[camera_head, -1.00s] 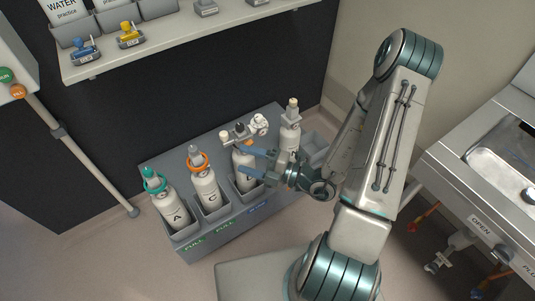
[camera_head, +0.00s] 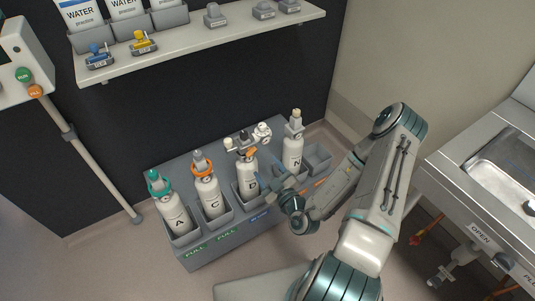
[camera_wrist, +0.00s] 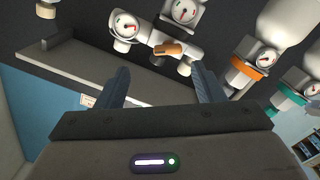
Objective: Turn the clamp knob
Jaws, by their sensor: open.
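The clamp knob (camera_head: 251,153) is a small orange handle on the white regulator (camera_head: 243,142) atop bottle D (camera_head: 246,175). The bottle stands upright in the rack. In the wrist view the orange knob (camera_wrist: 168,49) appears ahead, between the two fingers and beyond their tips. My gripper (camera_head: 263,182) is open and empty, close to the front right side of bottle D and below the knob. The knob is apart from the fingers in the wrist view. My fingers (camera_wrist: 160,70) partly cover bottle D in the head view.
Bottles A (camera_head: 174,214), C (camera_head: 208,197) and N (camera_head: 293,152) stand beside D in the grey rack (camera_head: 222,252). An empty slot (camera_head: 317,158) is at its right end. A shelf (camera_head: 210,38) hangs behind. A steel sink counter (camera_head: 475,150) stands at right.

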